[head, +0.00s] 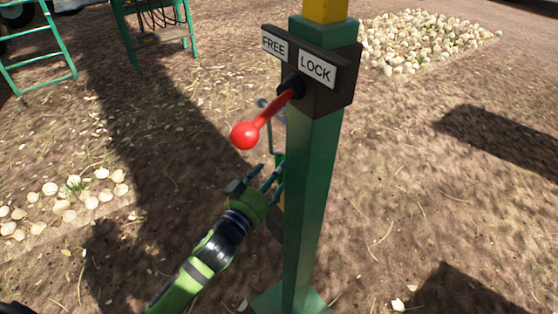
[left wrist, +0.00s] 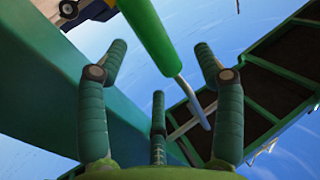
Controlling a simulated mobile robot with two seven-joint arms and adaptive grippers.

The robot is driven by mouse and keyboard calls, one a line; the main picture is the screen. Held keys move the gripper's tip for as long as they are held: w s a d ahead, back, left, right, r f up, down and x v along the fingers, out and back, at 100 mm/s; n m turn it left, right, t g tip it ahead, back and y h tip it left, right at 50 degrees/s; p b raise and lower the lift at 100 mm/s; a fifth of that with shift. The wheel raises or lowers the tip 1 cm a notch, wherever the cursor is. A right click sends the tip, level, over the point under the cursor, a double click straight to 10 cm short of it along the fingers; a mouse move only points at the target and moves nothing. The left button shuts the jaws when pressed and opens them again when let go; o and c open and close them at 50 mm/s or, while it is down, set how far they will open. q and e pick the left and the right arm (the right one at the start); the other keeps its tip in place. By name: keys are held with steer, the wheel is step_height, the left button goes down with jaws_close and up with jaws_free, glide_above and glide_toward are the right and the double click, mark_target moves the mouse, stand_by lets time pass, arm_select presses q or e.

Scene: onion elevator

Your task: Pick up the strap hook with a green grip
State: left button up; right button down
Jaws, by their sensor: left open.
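The strap hook's green grip (left wrist: 152,38) shows at the top middle of the left wrist view, with a grey metal rod (left wrist: 190,98) running from its end. In the head view a green piece (head: 279,160) and thin grey metal (head: 270,138) show beside the post, partly hidden by it and by my fingers. My left gripper (head: 264,178) is open just left of the post. In the left wrist view its fingers (left wrist: 158,82) are spread, with the grip and rod between the two outer ones. I cannot tell whether they touch. My right gripper is not in view.
A green post (head: 312,190) stands close right of my left gripper. It carries FREE and LOCK signs (head: 316,68) and a red-knobbed lever (head: 245,135) above the gripper. Onions lie in a pile (head: 420,40) and at the left (head: 65,205). Open ground lies right of the post.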

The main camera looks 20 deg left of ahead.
mark_target(279, 156)
arm_select(q)
steer(key=x, duration=0.4)
steer(key=shift+s+d+r, duration=0.1)
steer(key=shift+d+r, duration=0.1)
steer(key=shift+d, duration=0.05)
steer(key=shift+w+f, duration=0.1)
steer(key=shift+w, duration=0.2)
jaws_close()
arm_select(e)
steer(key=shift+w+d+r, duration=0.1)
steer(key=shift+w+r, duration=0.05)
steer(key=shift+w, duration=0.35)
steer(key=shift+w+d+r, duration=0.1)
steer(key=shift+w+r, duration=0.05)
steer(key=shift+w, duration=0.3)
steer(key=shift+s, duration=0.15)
